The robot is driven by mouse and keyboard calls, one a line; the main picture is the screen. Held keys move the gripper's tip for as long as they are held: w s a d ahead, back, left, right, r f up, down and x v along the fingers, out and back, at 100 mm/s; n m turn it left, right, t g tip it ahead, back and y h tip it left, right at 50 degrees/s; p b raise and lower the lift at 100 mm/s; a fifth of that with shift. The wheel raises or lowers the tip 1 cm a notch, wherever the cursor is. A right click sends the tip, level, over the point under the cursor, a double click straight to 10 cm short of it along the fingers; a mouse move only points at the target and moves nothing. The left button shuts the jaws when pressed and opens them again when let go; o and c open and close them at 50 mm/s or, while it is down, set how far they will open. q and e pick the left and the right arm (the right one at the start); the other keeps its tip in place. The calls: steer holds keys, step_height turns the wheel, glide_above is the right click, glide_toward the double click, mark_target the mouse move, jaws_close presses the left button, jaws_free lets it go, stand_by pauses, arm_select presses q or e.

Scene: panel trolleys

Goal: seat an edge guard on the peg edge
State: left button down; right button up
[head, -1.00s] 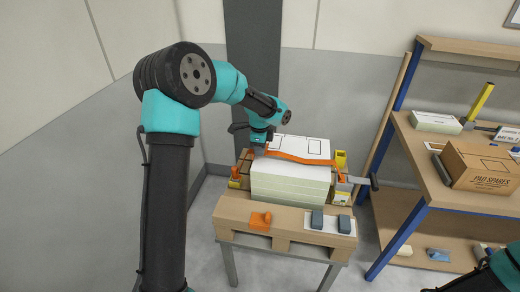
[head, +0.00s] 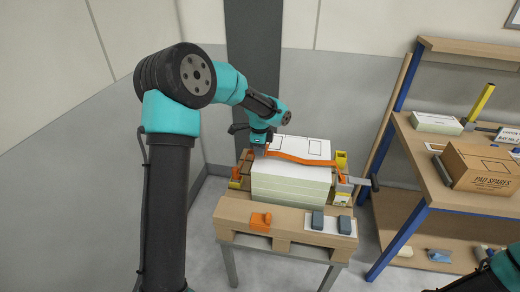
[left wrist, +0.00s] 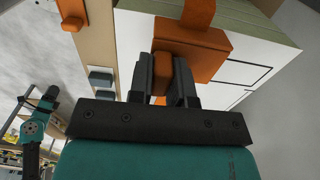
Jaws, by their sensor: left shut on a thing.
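My left gripper (head: 262,146) is at the left end of the top of a pale panel stack (head: 290,184). In the left wrist view its fingers (left wrist: 172,78) are shut on the narrow grip of an orange edge guard (left wrist: 203,48). The guard's wide part is over the white top of the stack near one edge; I cannot tell whether it touches. An orange strap (head: 305,161) runs across the stack, bowed and loose-looking, and shows beside the guard in the left wrist view (left wrist: 198,12). Another orange piece (head: 260,221) lies on the wooden front board. My right gripper is out of view.
Two blue-grey blocks (head: 318,220) rest on a white sheet on the wooden board. A grey handle (head: 360,181) juts out at the stack's right. A workbench with a cardboard box (head: 475,168) stands at the right, a grey column (head: 252,75) behind.

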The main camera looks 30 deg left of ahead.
mark_target(260, 163)
arm_select(q)
steer(key=shift+f, duration=2.05)
steer(key=c, duration=1)
jaws_free()
steer(key=shift+r, duration=0.1)
steer(key=shift+r, duration=3.9)
